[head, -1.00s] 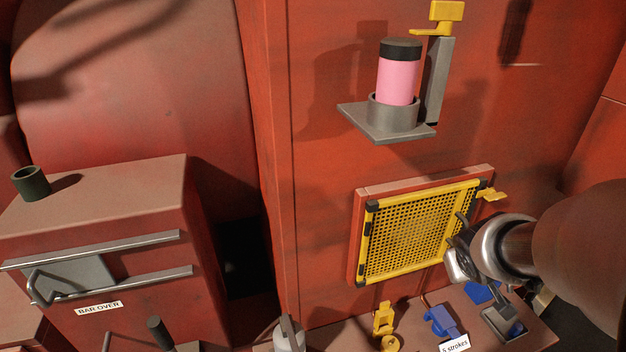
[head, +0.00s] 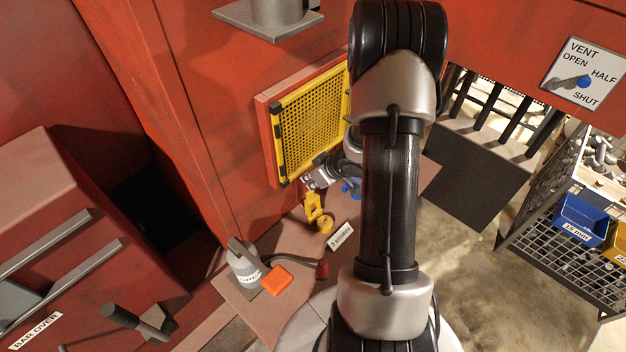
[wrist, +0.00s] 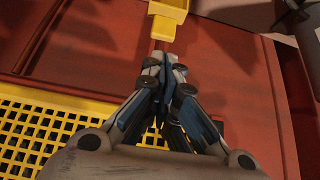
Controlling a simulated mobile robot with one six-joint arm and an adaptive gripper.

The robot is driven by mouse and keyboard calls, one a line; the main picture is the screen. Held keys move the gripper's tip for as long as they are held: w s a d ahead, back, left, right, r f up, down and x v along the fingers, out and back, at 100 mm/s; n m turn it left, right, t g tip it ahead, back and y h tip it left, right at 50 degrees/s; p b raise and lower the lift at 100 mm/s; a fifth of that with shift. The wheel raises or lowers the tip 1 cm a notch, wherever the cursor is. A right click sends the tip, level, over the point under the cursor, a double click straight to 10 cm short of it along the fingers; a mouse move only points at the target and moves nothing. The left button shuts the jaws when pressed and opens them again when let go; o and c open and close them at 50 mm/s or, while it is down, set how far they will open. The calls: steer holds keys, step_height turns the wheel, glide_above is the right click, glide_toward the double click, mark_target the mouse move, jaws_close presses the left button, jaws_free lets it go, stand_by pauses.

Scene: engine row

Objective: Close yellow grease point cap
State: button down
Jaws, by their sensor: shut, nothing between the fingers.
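The yellow grease point (head: 314,203) stands on the ledge below the yellow mesh panel, with a rounded yellow part (head: 325,225) at its front. I cannot tell for sure which part is the cap or how far it is open. My gripper (head: 308,181) is near the panel's lower corner, just above and behind the grease point in the head view. In the wrist view my gripper (wrist: 163,68) is shut and empty. A yellow part (wrist: 167,18), seemingly the grease point, lies beyond the fingertips with a visible gap.
The mesh panel (head: 310,118) is close beside my gripper. Blue parts (head: 350,187) are partly hidden by my arm. A small white label (head: 341,236) and a grey can (head: 242,264) with an orange piece (head: 276,280) sit in front. A wire crate (head: 560,200) stands right.

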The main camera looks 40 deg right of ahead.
steer(key=shift+b+x, duration=0.6)
steer(key=shift+x, duration=1.8)
steer(key=shift+s, duration=0.15)
